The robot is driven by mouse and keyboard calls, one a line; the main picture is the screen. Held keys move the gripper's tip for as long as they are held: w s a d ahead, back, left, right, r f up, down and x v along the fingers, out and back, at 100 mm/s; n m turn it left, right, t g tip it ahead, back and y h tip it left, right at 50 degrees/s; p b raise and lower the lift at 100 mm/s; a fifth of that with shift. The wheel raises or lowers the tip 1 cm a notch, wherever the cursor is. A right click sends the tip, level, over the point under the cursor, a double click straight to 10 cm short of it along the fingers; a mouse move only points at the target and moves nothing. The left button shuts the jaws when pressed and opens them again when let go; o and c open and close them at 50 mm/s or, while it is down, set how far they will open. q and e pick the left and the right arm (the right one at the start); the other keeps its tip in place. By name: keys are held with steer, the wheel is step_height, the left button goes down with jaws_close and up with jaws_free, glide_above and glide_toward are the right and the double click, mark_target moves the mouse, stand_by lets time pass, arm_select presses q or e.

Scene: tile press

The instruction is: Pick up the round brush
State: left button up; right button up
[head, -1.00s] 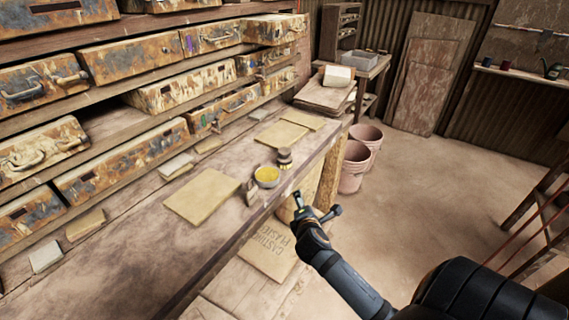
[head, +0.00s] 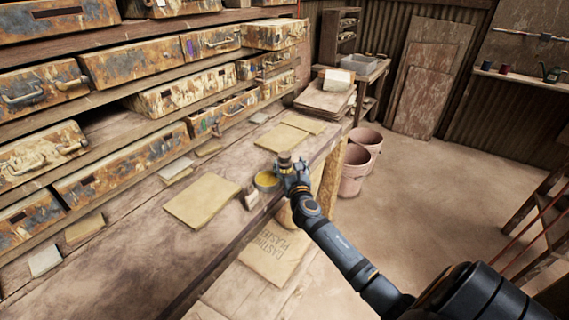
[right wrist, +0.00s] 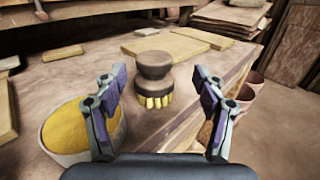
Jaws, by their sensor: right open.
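The round brush (right wrist: 154,72) has a dark brown wooden knob and yellow bristles. It stands upright on the workbench, bristles down, and in the head view (head: 285,158) it is partly hidden behind my right gripper (head: 290,174). In the right wrist view my right gripper (right wrist: 157,98) is open, with one finger to the left of the brush and one to the right. The brush is ahead of the fingers, with gaps on both sides and nothing held. My left gripper does not show.
A bowl of yellow material (right wrist: 78,128) stands close by the left finger. Flat tan boards (head: 203,200) lie on the workbench (head: 140,225). Rusty drawers (head: 125,160) line the back. Pink buckets (head: 355,167) stand on the floor past the bench end.

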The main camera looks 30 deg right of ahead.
steer(key=x, duration=0.5)
steer(key=shift+w+a+r, duration=0.15)
steer(key=shift+w+a, duration=0.1)
steer(key=shift+a, duration=0.05)
steer(key=shift+s+r, duration=0.1)
steer(key=shift+c, duration=0.2)
steer(key=shift+c, duration=1)
steer(key=c, duration=1.2)
steer(key=shift+o, duration=0.2)
step_height(320, 180, up, 12)
steer(key=p, duration=0.6)
step_height(320, 180, up, 16)
glide_above(286, 159)
steer(key=w, duration=0.2)
steer(key=shift+w+d, duration=0.1)
steer(key=shift+d, duration=0.35)
